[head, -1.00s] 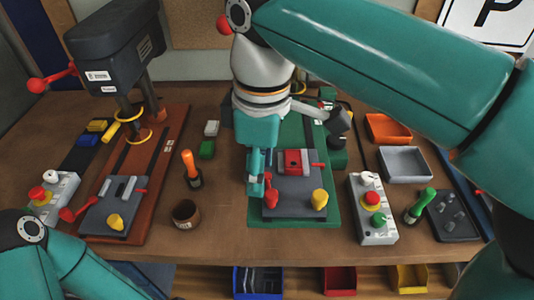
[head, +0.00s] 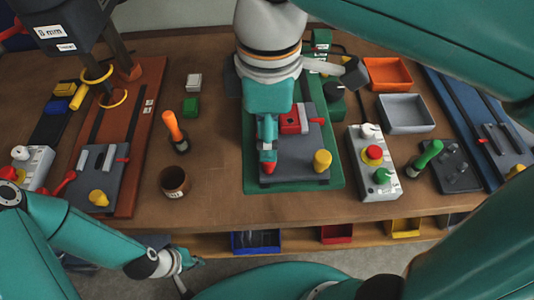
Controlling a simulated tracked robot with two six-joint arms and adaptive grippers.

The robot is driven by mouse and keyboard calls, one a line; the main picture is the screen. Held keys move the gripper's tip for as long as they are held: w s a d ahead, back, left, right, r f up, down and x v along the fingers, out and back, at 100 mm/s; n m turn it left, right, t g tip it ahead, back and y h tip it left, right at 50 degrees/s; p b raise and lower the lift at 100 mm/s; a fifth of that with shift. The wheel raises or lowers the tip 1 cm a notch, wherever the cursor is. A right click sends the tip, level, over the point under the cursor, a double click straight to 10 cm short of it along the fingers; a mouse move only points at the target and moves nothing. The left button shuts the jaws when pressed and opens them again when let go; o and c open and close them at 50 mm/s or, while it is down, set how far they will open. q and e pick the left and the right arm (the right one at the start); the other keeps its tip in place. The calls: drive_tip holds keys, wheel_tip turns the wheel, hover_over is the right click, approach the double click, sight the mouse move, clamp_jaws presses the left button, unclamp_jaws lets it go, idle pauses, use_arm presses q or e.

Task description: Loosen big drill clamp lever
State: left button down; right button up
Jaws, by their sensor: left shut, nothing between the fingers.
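Three drill stands show: a red-brown base (head: 135,140) under a drill head marked "8 mm" (head: 50,31), a green base (head: 330,180), and a blue base (head: 455,95) at the right. I cannot tell which drill is the big one. The green base's grey clamp (head: 295,165) has a red lever (head: 268,156) at its left. My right gripper (head: 267,140) is at this lever, pointing down; its jaw opening is hidden. The red-brown base's clamp (head: 98,165) has a red lever (head: 63,184). My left gripper (head: 188,263) is shut and empty, low before the bench edge.
An orange-handled tool (head: 174,128) and a brown cup (head: 174,181) stand between the left and middle bases. A grey button box (head: 373,165), a green-handled tool (head: 428,155) and trays (head: 405,113) are at the right. Coloured bins (head: 255,241) sit below the edge.

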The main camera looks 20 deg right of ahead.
wheel_tip(320, 180, down, 6)
drive_tip(key=shift+f+b, duration=0.15)
drive_tip(key=shift+b, duration=0.15)
clamp_jaws()
idle(0.3)
